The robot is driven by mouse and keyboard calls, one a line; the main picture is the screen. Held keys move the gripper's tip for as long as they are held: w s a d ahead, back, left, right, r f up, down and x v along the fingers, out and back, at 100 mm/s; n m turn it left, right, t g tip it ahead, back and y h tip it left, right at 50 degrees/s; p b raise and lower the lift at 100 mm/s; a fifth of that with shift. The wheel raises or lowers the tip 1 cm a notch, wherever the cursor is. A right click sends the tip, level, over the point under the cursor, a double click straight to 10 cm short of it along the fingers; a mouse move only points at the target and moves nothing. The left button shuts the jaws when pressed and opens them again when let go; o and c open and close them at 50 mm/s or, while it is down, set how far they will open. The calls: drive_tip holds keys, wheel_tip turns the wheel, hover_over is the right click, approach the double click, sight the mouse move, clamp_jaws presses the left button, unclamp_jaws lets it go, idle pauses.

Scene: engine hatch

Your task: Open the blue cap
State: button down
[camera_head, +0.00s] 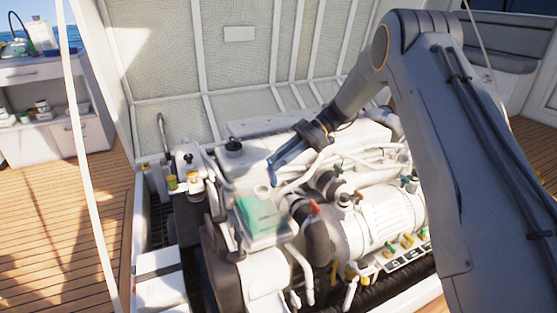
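My gripper (287,153) reaches in from the upper right over the white engine (245,172). Its blue-grey fingers point left and down, just above or against the engine's top; I cannot tell if they touch it. The fingers look close together, and their gap cannot be made out. I cannot pick out a blue cap with certainty. A black cap (233,145) stands on the engine's top to the left of my gripper, apart from it. Another small dark cap (188,158) sits on the white reservoir further left.
A teal translucent box (261,217) sits at the engine's front. Red (314,207) and green (390,247) valve handles stand among hoses to the right. The raised hatch lid (240,70) is behind, and a white strut (86,170) rises at left. Wooden deck (50,220) is open at left.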

drive_tip(key=c, duration=1.7)
unclamp_jaws()
drive_tip(key=shift+d+f, duration=0.15)
drive_tip(key=shift+f, duration=0.3)
drive_tip(key=shift+o, duration=0.9)
drive_tip(key=shift+r, duration=0.2)
drive_tip(key=v, duration=0.7)
drive_tip(key=shift+d+p, duration=0.25)
drive_tip(key=shift+p, duration=0.1)
drive_tip(key=shift+w+r, duration=0.1)
drive_tip(key=shift+r, duration=0.1)
